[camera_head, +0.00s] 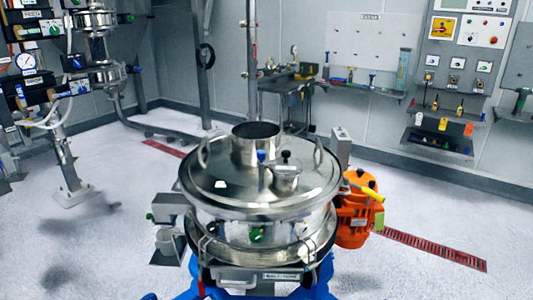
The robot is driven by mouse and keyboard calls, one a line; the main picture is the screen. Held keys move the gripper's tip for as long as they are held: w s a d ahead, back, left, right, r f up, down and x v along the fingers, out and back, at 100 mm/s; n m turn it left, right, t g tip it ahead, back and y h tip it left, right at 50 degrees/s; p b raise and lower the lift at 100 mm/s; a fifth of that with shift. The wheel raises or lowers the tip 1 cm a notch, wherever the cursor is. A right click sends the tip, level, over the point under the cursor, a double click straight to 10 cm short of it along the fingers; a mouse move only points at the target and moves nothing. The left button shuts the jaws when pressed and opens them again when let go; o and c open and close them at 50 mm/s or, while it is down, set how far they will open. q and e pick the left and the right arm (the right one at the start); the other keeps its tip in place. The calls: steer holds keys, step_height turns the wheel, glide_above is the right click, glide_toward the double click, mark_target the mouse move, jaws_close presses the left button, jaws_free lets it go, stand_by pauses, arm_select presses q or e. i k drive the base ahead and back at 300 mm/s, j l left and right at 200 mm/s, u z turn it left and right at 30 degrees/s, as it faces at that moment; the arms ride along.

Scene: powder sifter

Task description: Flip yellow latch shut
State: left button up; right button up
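The powder sifter (262,200) is a round, shiny steel drum with a domed lid, standing in the middle of the head view. A yellow bar (367,191), which looks like the yellow latch, sticks out at the sifter's right side. It slopes down to the right, above an orange motor housing (356,222). Its inner end is close to the drum rim, and I cannot tell how it is attached there. Neither of my grippers shows in this view.
A steel neck (256,143) rises from the lid. A grey box (340,146) stands behind the rim on the right. A grey workbench (290,88) and a control panel (460,60) are at the back wall. A red floor grate (435,248) lies right; the surrounding floor is clear.

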mark_target(365, 190)
steer(key=l+u, duration=0.15)
steer(key=l, duration=1.05)
steer(key=l+u, duration=0.15)
steer(key=l, duration=1.05)
steer(key=k+l+z, duration=0.25)
steer(key=l+z, duration=0.5)
steer(key=l, duration=0.25)
steer(key=k, duration=0.05)
